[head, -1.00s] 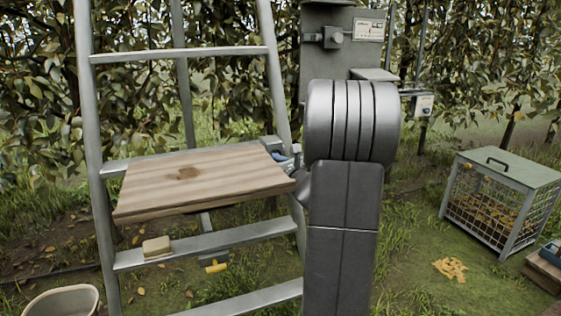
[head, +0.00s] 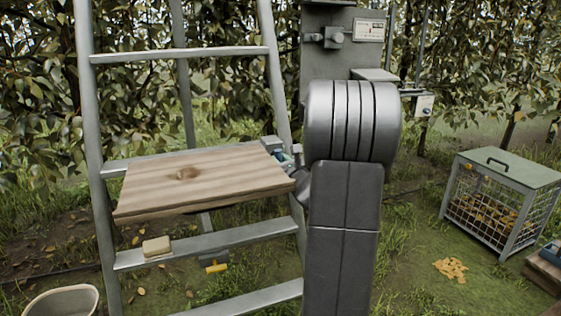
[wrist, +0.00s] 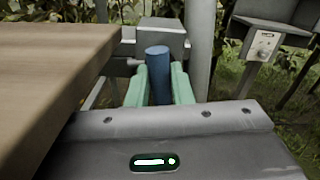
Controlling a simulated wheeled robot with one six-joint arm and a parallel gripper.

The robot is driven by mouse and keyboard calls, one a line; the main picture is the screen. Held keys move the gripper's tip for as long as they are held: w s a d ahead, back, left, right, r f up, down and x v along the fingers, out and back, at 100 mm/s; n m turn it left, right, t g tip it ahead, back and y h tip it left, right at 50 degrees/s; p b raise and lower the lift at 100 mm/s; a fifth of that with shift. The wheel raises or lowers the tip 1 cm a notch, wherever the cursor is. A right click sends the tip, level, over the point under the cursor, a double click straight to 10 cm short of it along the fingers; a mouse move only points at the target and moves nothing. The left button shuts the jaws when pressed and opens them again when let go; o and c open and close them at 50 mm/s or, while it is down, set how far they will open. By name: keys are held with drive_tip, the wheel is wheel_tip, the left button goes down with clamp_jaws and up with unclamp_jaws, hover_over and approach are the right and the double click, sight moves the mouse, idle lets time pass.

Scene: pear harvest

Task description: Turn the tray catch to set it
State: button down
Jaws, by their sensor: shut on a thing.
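The wooden tray (head: 205,180) lies across the stepladder and fills the left of the wrist view (wrist: 45,75). The tray catch (head: 270,142) is a grey block at the tray's far right corner, also seen in the wrist view (wrist: 162,27). Its blue upright handle (wrist: 158,85) sits between the green fingers of my gripper (wrist: 158,80). My gripper is shut on the handle, with a finger on each side. In the head view my gripper (head: 284,157) is small and partly hidden by my arm, so the catch's exact angle is hard to read.
The aluminium ladder (head: 90,120) frames the tray. A sponge-like block (head: 157,247) rests on a lower step, and a yellow-ended part (head: 216,267) hangs below. A grey control box (head: 330,55) stands behind my arm. A mesh crate (head: 500,195) is at right, a bucket (head: 62,302) at lower left.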

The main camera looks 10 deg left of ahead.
idle(0.8)
drive_tip(key=c, duration=0.5)
unclamp_jaws()
drive_tip(key=shift+d, duration=0.1)
drive_tip(key=v, duration=1.3)
drive_tip(key=shift+s+d+p, duration=0.25)
drive_tip(key=shift+s+p, duration=0.05)
drive_tip(key=shift+p, duration=0.1)
